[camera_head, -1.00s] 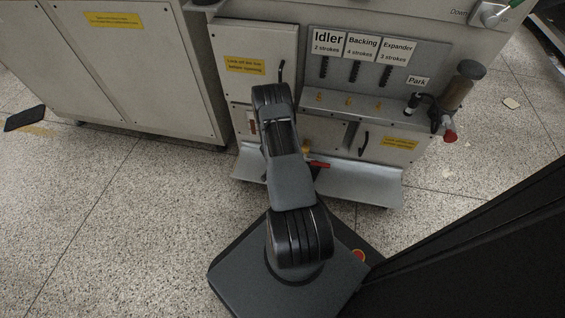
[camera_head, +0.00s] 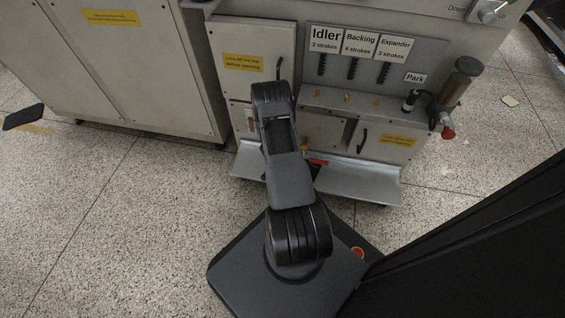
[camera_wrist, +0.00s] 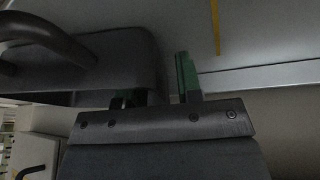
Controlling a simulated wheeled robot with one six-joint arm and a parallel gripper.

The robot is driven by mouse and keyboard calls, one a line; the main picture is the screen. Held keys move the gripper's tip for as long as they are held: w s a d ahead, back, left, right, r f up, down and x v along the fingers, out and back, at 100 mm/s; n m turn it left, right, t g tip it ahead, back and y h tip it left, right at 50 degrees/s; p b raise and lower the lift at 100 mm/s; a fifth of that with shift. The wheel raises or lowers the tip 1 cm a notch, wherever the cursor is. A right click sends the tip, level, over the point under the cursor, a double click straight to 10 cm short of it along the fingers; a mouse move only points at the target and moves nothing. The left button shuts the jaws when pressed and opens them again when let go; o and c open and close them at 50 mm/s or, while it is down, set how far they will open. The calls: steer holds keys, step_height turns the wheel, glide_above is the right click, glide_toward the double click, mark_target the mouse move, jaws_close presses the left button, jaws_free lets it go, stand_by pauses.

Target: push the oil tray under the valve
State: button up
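The valve appears as a small brass fitting with a red lever (camera_head: 318,162) low on the machine front, beside my arm. A dark grey box-like thing with a curved handle (camera_wrist: 90,62) fills the upper left of the wrist view; it may be the oil tray, but I cannot be sure. My gripper (camera_wrist: 158,88) shows two green-tipped fingers set apart. The right finger stands clear beside the box's right edge; the left one is partly hidden by the box. Whether they touch it is unclear. In the head view my gripper is hidden behind my arm.
A bent metal ledge (camera_head: 360,182) runs along the machine's foot. A grey cabinet (camera_head: 130,75) stands to the left. A dark cylinder with a red knob (camera_head: 448,132) hangs at the machine's right.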

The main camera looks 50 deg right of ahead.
steer(key=p+v, duration=0.7)
steer(key=v, duration=0.6)
steer(key=shift+a+r, duration=0.15)
steer(key=shift+r, duration=0.2)
